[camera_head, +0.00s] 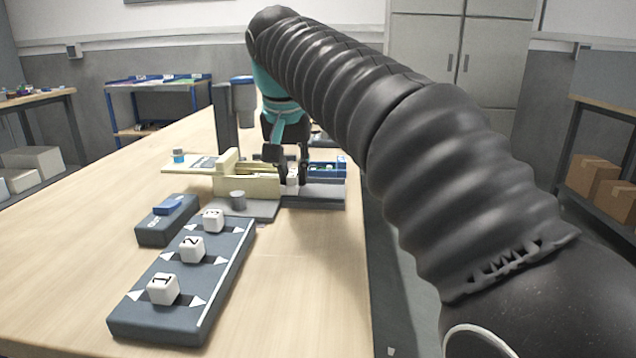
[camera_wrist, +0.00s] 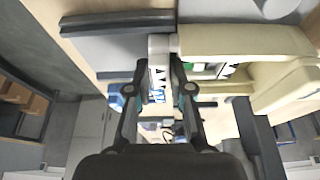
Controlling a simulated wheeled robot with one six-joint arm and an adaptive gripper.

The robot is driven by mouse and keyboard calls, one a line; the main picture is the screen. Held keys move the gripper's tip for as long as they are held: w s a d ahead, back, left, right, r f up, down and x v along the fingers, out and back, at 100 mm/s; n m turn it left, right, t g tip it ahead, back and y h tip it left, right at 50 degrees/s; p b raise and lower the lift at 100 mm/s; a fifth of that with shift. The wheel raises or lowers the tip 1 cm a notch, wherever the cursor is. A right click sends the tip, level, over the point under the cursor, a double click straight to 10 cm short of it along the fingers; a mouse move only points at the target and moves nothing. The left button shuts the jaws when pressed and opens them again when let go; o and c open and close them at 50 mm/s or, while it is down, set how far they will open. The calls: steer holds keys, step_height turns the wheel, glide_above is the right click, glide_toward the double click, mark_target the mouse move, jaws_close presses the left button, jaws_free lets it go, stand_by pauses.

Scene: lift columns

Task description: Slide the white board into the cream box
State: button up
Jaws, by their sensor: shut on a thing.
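The cream box (camera_head: 247,186) stands on a grey base near the table's right edge in the head view. In the wrist view the cream box (camera_wrist: 245,42) is to the right of my fingers. My gripper (camera_head: 287,170) points down at the box's right end. In the wrist view my gripper (camera_wrist: 158,68) is shut on a small white piece with black marks, which I take to be the end of the white board (camera_wrist: 158,48). The white piece shows between the fingers in the head view (camera_head: 292,180). It meets or nearly meets the box; the contact is unclear.
A dark panel (camera_head: 180,285) with several numbered white cubes lies in front, beside a dark block with a blue button (camera_head: 168,205). The left tabletop is clear.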

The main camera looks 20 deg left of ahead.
steer(key=shift+s+a+p, duration=0.2)
steer(key=shift+a+p, duration=0.2)
steer(key=shift+a, duration=0.3)
steer(key=shift+s+a+p, duration=0.15)
steer(key=shift+a+p, duration=0.2)
steer(key=shift+a, duration=0.35)
steer(key=o, duration=0.8)
steer(key=shift+r+p, duration=0.3)
steer(key=shift+r, duration=2.7)
steer(key=shift+d, duration=0.1)
